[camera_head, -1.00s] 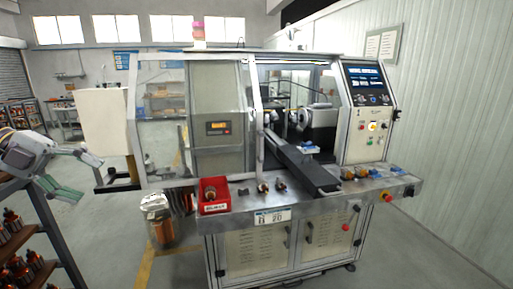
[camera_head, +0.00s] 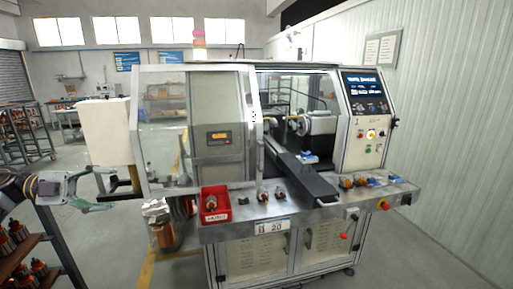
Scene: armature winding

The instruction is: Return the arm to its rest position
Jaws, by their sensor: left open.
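My left gripper (camera_head: 92,189) is at the left edge of the head view, beside the left side of the winding machine (camera_head: 225,160). Its two greenish fingers are spread apart with nothing between them. It hangs in free air above the floor, to the right of and above the dark shelf rack. My right gripper and arm are not in view.
A dark rack (camera_head: 42,244) with several copper-wound armatures stands at the lower left, below my left arm. A red bin (camera_head: 215,205) and several armatures (camera_head: 271,194) sit on the machine's front ledge. A copper wire spool (camera_head: 163,232) stands left of the machine.

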